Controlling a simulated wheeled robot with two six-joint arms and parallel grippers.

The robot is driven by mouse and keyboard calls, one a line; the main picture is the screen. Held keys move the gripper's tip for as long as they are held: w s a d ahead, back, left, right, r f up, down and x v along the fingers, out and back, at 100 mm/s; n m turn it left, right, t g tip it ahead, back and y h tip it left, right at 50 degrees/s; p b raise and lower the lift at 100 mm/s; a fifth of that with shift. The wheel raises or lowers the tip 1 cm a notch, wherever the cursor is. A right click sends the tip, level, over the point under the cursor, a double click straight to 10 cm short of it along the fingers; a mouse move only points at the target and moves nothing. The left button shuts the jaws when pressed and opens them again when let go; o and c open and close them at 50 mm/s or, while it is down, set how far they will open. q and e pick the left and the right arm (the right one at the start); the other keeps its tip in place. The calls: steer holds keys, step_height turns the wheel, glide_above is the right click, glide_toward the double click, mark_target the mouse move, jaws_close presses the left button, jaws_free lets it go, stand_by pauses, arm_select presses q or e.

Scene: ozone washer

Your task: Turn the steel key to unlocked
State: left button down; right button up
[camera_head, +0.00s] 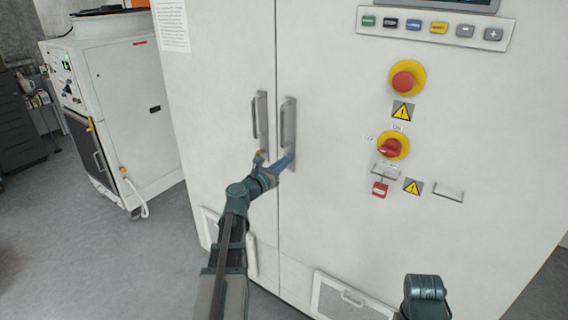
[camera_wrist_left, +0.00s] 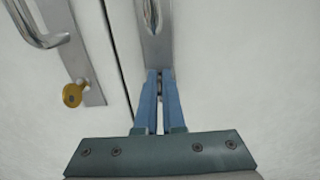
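My left gripper (camera_head: 284,161) is at the lower end of the right door's handle plate on the white cabinet. In the left wrist view its two blue fingers (camera_wrist_left: 161,88) are close together, with a small grey metal piece, seemingly the steel key (camera_wrist_left: 160,97), in the narrow gap between them. The fingers hide most of this key, so its angle cannot be told. A brass key (camera_wrist_left: 73,94) sits in the left door's plate, left of the gripper and apart from it; it also shows in the head view (camera_head: 260,157). My right gripper is out of view.
Steel handles (camera_head: 288,121) stand out from both doors above the gripper. A red emergency button (camera_head: 403,80) and a red rotary switch (camera_head: 390,148) are on the right panel. A white machine (camera_head: 118,110) stands at left, with open grey floor before it.

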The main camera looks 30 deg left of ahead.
arm_select(q)
steer(key=shift+m, duration=0.4)
steer(key=m, duration=0.3)
steer(key=shift+d+m, duration=0.1)
steer(key=shift+m, duration=0.3)
steer(key=m, duration=1.3)
steer(key=shift+d+f+b, duration=0.25)
steer(key=shift+f+b, duration=0.05)
steer(key=shift+b, duration=0.05)
steer(key=shift+m, duration=0.4)
steer(key=c, duration=1)
jaws_free()
